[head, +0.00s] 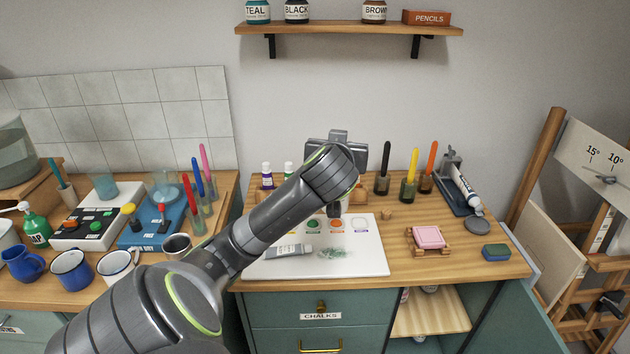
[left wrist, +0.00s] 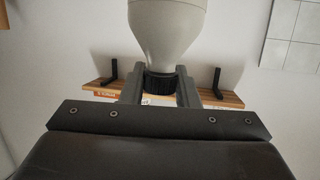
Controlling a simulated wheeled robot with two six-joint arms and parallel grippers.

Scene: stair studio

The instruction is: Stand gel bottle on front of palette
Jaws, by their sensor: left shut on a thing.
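My left gripper (left wrist: 160,92) is shut on the dark ribbed neck or cap of a pale grey-beige bottle (left wrist: 167,32), likely the gel bottle. The left wrist picture is upside down, and the bottle's body widens away from the fingers. My right gripper is not in view.
The palette's front right is bare. A shelf (head: 345,29) hangs above.

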